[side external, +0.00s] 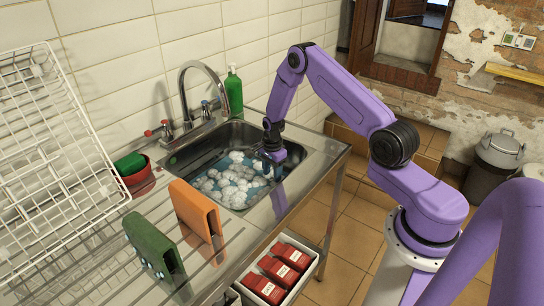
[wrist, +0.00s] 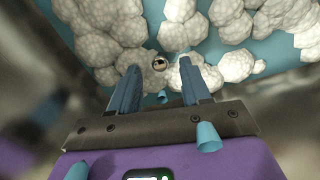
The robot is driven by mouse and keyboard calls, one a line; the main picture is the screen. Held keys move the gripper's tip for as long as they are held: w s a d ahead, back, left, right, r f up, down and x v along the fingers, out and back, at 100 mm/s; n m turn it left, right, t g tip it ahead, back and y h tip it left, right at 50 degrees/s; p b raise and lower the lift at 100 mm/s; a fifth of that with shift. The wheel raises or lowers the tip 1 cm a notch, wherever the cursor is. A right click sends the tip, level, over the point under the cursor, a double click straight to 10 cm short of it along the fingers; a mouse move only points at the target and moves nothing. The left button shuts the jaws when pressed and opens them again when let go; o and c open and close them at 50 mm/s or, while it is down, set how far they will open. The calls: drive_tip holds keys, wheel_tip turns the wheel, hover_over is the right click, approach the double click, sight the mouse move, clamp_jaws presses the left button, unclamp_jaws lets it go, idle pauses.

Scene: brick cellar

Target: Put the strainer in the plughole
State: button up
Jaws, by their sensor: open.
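My gripper (side external: 270,168) is low inside the right part of the steel sink (side external: 240,135), over blue water with white foam (side external: 235,182). In the wrist view my gripper (wrist: 158,72) has its two blue fingers apart, with nothing held between them. A small round metallic thing (wrist: 159,63) shows among the foam clumps, in line with the gap between the fingertips. I cannot tell whether it is part of the strainer or the plughole. No strainer can be made out for sure, and the sink floor is mostly hidden by foam.
A curved tap (side external: 184,90) and a green bottle (side external: 234,92) stand behind the sink. Left are a white wire rack (side external: 60,150), a red bowl (side external: 136,177), an orange item (side external: 194,210) and a dark green item (side external: 150,250) on the drainer. The sink walls surround my gripper.

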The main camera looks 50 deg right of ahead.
sight(272, 179)
wheel_tip(272, 179, up, 9)
drive_tip(key=s+a+r+n, duration=0.5)
drive_tip(key=a+r+n, duration=0.2)
drive_tip(key=a, duration=0.3)
drive_tip(key=s+a+r+n, duration=0.5)
drive_tip(key=a+r+n, duration=0.1)
drive_tip(key=a+n, duration=0.25)
drive_tip(key=s+a+r+n, duration=0.1)
drive_tip(key=s+r+n, duration=0.2)
drive_tip(key=s+n, duration=0.5)
drive_tip(key=s+a+r+n, duration=0.1)
drive_tip(key=s+r+n, duration=0.3)
drive_tip(key=s+n, duration=0.5)
drive_tip(key=s, duration=0.7)
drive_tip(key=shift+s+a, duration=0.2)
drive_tip(key=shift+s, duration=0.15)
